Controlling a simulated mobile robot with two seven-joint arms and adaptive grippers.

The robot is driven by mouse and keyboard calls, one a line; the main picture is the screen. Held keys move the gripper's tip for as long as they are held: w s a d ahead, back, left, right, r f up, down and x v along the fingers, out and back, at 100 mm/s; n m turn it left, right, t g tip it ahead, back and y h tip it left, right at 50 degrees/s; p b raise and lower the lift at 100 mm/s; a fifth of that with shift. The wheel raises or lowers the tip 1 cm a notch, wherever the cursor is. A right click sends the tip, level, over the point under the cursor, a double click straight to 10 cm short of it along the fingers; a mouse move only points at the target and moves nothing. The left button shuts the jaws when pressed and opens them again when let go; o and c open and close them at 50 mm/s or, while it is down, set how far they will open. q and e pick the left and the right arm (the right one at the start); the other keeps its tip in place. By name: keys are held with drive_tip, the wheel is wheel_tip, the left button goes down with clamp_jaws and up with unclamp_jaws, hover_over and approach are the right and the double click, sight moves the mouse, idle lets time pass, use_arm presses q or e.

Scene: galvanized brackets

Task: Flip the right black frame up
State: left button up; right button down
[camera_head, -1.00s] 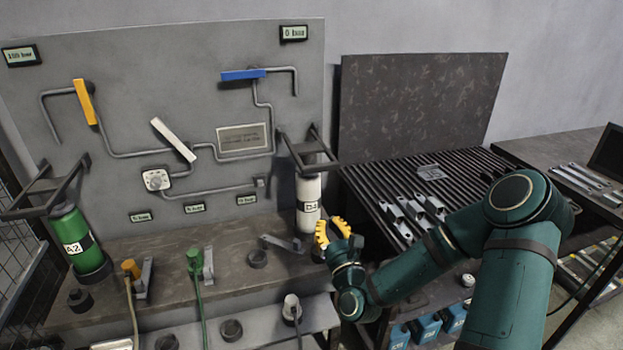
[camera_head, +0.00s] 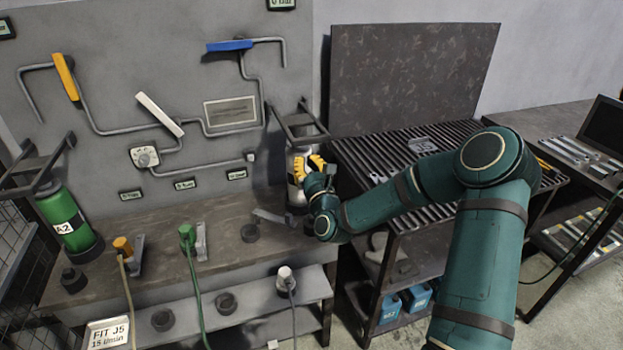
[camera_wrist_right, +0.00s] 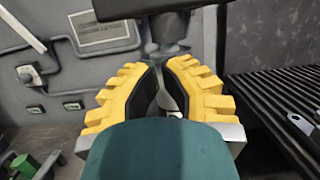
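The right black frame (camera_head: 297,120) sits on the right side of the grey panel, sloping out over a pale cylinder (camera_head: 291,188). A dark bar of it (camera_wrist_right: 160,9) crosses the top of the right wrist view. My right gripper (camera_head: 308,163), with yellow fingers, is just below the frame, in front of the cylinder's upper part, and hides some of it. In the wrist view its fingertips (camera_wrist_right: 162,62) are a little apart, below a grey fitting, with nothing clearly gripped. Contact with the frame cannot be told. My left gripper is not in view.
A second black frame (camera_head: 37,165) juts out above a green cylinder (camera_head: 65,215) at left. The bench (camera_head: 150,225) carries hose plugs and levers. A slatted table (camera_head: 365,150) with metal parts stands at right, partly behind my right arm.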

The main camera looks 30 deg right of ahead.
drive_tip(key=shift+s+r, duration=0.1)
drive_tip(key=shift+r, duration=1.3)
drive_tip(key=shift+r, duration=0.1)
